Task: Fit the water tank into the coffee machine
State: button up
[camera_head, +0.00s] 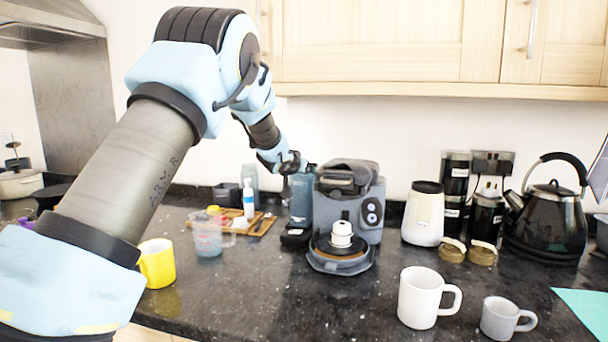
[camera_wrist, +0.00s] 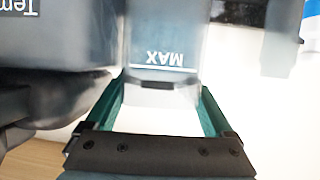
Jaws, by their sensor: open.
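The grey coffee machine (camera_head: 352,208) stands on the dark worktop, a little right of the middle of the head view. The blue, see-through water tank (camera_head: 301,200) is upright at its left side, above a small black base (camera_head: 295,239). I cannot tell whether the tank is fully seated. My gripper (camera_head: 293,166) is at the top of the tank. In the wrist view, the tank's wall with its MAX mark (camera_wrist: 160,45) shows between and beyond the green fingers of my gripper (camera_wrist: 160,92). The fingers are apart, with a bright gap between them.
A measuring jug (camera_head: 208,236), a wooden board (camera_head: 255,224) with bottles and a yellow mug (camera_head: 157,263) stand to the left. A white canister (camera_head: 424,214), a kettle (camera_head: 548,215), a white mug (camera_head: 420,297) and a grey cup (camera_head: 500,318) are on the right. The front middle of the worktop is clear.

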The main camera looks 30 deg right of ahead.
jog(key=b+v, duration=0.2)
jog(key=v, duration=0.9)
jog(key=shift+r+b, duration=0.15)
jog(key=shift+b, duration=0.25)
